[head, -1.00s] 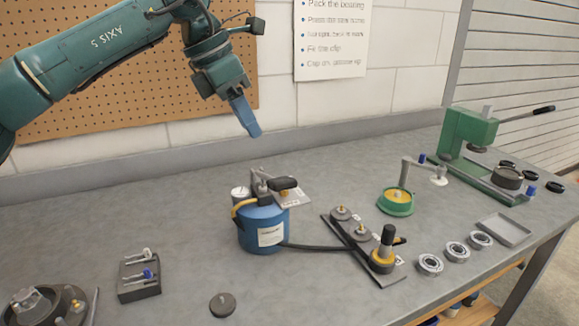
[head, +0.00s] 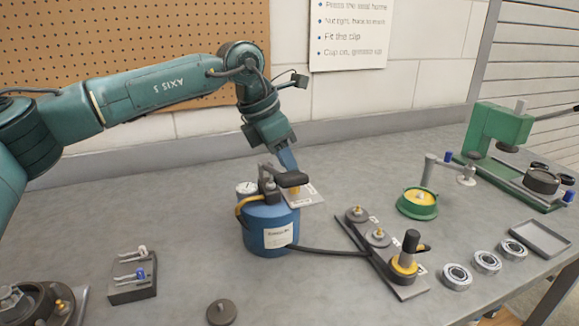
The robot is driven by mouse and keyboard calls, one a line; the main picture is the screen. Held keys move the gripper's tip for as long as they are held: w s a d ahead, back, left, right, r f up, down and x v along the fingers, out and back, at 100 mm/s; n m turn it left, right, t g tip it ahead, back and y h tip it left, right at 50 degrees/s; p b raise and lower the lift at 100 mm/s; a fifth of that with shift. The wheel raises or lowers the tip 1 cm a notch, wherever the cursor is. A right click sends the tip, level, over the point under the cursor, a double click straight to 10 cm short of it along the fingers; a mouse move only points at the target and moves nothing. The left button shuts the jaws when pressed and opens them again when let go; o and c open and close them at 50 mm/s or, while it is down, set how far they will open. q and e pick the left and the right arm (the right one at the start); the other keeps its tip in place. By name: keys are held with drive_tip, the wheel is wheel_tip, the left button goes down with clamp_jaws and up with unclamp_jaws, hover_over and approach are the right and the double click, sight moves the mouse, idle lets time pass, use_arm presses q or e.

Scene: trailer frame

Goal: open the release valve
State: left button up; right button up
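A blue canister (head: 268,237) stands on the grey bench, with a black-handled lever (head: 290,179), a small round gauge (head: 246,188) and a yellow hose on top. A small yellow part (head: 295,191) sits under the lever by a pale label plate (head: 309,194). I cannot tell for certain which part is the release valve. My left gripper (head: 288,160) points down just behind the black handle, with its blue fingertips partly hidden by it. I cannot see a gap between the fingers, nor whether they touch anything. My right gripper is out of view.
A black hose runs from the canister to a plate (head: 407,291) with several fittings. A green-and-yellow round fixture (head: 417,203), bearings (head: 487,262) and a green press (head: 495,134) are to the right. A small rack (head: 132,291) and a dark disc (head: 222,312) are at front left.

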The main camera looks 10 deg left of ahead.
use_arm(q)
drive_tip(key=shift+x, duration=0.85)
drive_tip(key=shift+c, duration=0.2)
clamp_jaws()
